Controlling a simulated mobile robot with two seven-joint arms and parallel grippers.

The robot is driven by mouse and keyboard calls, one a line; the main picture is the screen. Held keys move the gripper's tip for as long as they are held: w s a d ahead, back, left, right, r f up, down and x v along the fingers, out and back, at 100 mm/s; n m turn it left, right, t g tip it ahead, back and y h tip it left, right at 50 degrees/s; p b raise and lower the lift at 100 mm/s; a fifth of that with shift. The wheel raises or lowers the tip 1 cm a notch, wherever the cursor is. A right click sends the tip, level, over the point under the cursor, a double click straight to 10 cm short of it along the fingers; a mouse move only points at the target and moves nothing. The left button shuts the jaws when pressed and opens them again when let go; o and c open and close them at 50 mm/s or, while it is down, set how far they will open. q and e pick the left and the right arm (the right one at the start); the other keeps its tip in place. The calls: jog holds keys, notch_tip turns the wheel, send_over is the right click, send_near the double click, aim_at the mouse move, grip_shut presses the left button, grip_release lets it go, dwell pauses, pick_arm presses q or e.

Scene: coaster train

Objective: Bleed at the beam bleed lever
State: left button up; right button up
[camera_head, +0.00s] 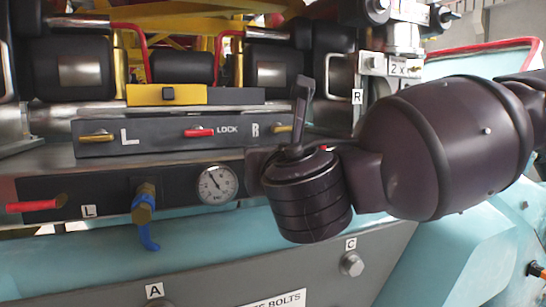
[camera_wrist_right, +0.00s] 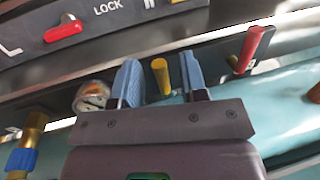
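My right gripper (camera_wrist_right: 160,80) is at the dark front panel, to the right of a round pressure gauge (camera_head: 217,184). In the wrist view its two blue-padded fingers are apart. A yellow, round-ended lever (camera_wrist_right: 160,76) shows between them, with a gap on each side; contact cannot be seen. I cannot tell which lever is the beam bleed lever. A brass valve with a blue handle hanging down (camera_head: 145,205) is left of the gauge. In the head view my right wrist hides the yellow lever and most of the gripper. My left gripper is not in view.
A red lever (camera_wrist_right: 250,50) stands close to the right of my gripper. Another red lever (camera_head: 37,204) is at the panel's left end. The upper panel carries a red LOCK lever (camera_head: 199,132). A grey plate with bolts (camera_head: 352,264) lies below.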

jog(key=c, duration=0.6)
grip_shut()
